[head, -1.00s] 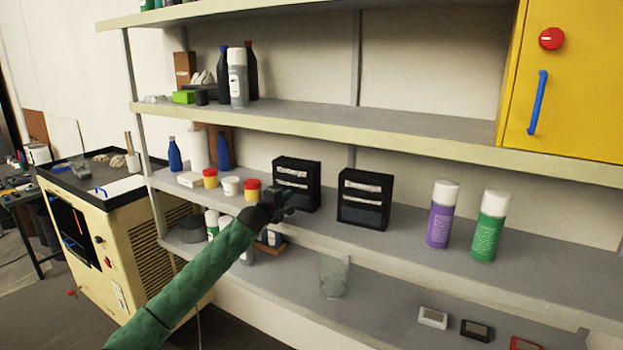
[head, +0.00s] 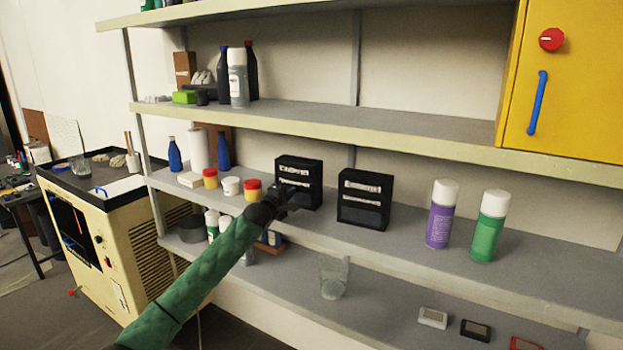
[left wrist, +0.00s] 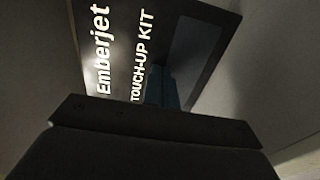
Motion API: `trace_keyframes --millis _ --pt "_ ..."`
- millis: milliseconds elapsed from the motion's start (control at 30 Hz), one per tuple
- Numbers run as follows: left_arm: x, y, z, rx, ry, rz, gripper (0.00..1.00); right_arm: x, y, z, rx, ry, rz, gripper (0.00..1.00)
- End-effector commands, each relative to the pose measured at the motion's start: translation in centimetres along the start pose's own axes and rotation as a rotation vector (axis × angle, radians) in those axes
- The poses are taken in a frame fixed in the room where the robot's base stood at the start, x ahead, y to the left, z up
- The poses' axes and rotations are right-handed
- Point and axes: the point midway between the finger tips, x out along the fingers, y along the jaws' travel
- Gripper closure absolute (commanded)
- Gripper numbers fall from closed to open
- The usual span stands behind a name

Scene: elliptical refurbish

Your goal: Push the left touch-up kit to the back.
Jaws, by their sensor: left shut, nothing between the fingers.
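The left touch-up kit (head: 301,171) is a black upright box with pale lettering on the middle shelf. In the left wrist view its label (left wrist: 125,55) reads "Emberjet TOUCH-UP KIT" and fills the upper middle. My left gripper (head: 293,195) is shut and empty at the lower front of this kit. Its fingers (left wrist: 160,88) appear to meet the front face, though I cannot be sure of contact. A second, similar black kit (head: 364,199) stands to the right, apart from the first. My right gripper is not in view.
Red-and-yellow jars (head: 252,189) and a white cup (head: 231,186) stand left of the kit. A purple can (head: 441,215) and a green can (head: 489,226) stand on the right. The upper shelf edge (head: 330,134) runs above. A clear glass (head: 333,277) is on the shelf below.

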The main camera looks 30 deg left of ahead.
Motion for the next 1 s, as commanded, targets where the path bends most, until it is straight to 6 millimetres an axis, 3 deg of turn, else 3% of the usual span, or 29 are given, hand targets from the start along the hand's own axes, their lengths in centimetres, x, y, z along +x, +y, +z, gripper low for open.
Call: trace_keyframes --millis 1000 --pt "2.5 0.0 0.1 -0.001 -0.001 0.0 1.0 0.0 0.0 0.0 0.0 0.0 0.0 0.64"
